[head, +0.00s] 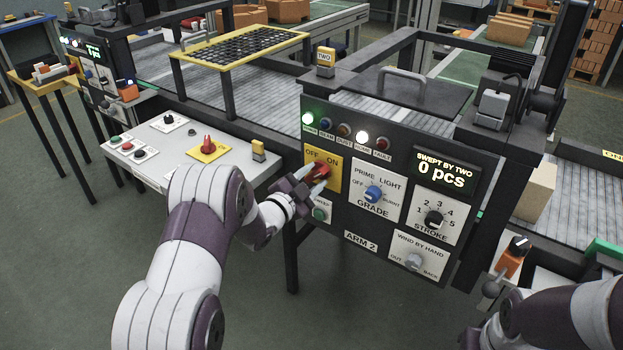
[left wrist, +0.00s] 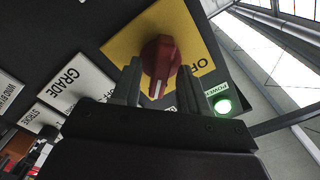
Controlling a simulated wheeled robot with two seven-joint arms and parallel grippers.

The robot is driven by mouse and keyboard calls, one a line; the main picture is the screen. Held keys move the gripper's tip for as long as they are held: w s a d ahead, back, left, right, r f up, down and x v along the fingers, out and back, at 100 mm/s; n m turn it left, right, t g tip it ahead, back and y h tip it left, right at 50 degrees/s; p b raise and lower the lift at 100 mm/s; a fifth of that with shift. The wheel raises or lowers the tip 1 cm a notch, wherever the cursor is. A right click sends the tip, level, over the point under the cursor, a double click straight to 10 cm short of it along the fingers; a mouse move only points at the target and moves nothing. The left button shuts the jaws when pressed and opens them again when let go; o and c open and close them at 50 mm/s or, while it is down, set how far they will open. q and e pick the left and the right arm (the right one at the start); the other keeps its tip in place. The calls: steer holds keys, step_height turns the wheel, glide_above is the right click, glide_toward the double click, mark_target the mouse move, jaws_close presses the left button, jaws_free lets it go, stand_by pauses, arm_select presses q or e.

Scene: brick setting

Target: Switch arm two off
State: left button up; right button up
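The arm two panel (head: 361,239) is black and labelled ARM 2. Its red rotary switch (head: 319,170) sits on a yellow OFF/ON plate (head: 335,184). In the left wrist view the red switch (left wrist: 160,58) has its white pointer mark turned down towards my gripper, away from the word OFF at its right. My left gripper (left wrist: 158,88) is open, one finger on each side of the switch; I cannot tell whether they touch it. In the head view my left gripper (head: 306,181) is at the switch. My right gripper (head: 472,338) is only partly seen at the bottom edge.
A blue GRADE knob (head: 373,193), a STROKE knob (head: 434,218) and a green button (head: 320,214) are near the switch. The POWER lamp (head: 307,118) is lit green. The display (head: 443,174) reads 0 pcs. A white console (head: 180,145) stands left.

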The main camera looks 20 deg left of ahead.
arm_select(q)
jaws_close()
steer(key=n, duration=0.3)
steer(key=shift+n, duration=0.4)
steer(key=n+p, duration=0.1)
steer(key=n, duration=0.3)
steer(key=shift+a+n, duration=0.1)
steer(key=shift+n, duration=0.2)
steer(key=n+p, duration=0.1)
steer(key=n, duration=0.4)
steer(key=shift+n+p, duration=0.65)
steer(key=shift+n, duration=1.55)
steer(key=shift+f, duration=0.1)
